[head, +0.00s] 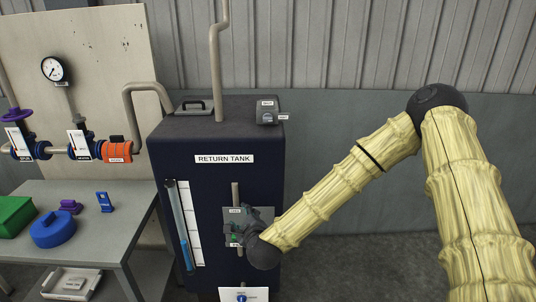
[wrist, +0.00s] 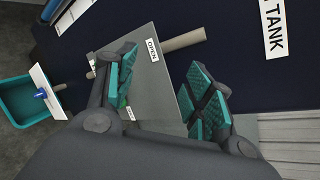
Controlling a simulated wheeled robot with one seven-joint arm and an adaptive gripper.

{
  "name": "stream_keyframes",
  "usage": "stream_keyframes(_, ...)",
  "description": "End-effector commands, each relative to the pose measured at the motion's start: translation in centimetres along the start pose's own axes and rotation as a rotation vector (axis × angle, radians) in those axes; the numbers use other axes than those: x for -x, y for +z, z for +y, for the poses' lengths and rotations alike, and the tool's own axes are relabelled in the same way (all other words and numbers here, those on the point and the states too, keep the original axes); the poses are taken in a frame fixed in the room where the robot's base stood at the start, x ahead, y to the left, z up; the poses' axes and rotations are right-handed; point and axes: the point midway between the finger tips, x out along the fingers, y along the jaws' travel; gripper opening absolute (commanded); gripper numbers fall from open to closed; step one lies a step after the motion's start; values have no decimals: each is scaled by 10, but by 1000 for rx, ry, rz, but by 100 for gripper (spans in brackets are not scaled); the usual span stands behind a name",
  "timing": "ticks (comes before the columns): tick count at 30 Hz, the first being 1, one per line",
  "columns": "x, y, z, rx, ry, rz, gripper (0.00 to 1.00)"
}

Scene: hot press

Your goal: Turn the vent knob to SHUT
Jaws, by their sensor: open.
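The dark blue return tank (head: 215,130) stands in the middle of the head view. On its front a grey plate (head: 264,214) sits on a vertical pipe. The wrist view shows this plate (wrist: 165,100) with an OPEN label (wrist: 152,49) and a second small label, unreadable. A bit of bright green (wrist: 123,101) shows behind one finger; I cannot tell if it is the vent knob, which is otherwise hidden. My gripper (head: 240,232) is at the plate. In the wrist view its teal-padded fingers (wrist: 163,70) are apart, with only plate visible between them.
A white plate with a blue knob (head: 242,297) is low on the tank front, also in the wrist view (wrist: 40,93). A teal bin (wrist: 20,118) lies beyond it. A table (head: 95,225) at left holds green, blue and purple items. Pipes and valves (head: 118,151) line the board behind.

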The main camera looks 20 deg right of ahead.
Motion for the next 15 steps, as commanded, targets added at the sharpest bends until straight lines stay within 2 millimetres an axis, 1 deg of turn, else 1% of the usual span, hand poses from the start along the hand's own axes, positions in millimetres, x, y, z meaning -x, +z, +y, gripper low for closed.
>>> stream_keyframes(1,-4,21,-46,-134,-80,-18,52)
stream_keyframes(2,-5,31,-68,-213,-122,-30,52)
stream_keyframes(3,-6,43,-99,-314,-177,-49,52)
stream_keyframes(5,-4,57,-140,-453,-249,-79,52)
stream_keyframes(6,-2,65,-166,-537,-294,-99,52)
stream_keyframes(9,5,79,-216,-706,-375,-147,52)
stream_keyframes(10,7,81,-228,-744,-395,-159,52)
stream_keyframes(12,11,86,-249,-813,-428,-182,52)
stream_keyframes(15,14,89,-265,-867,-453,-201,52)
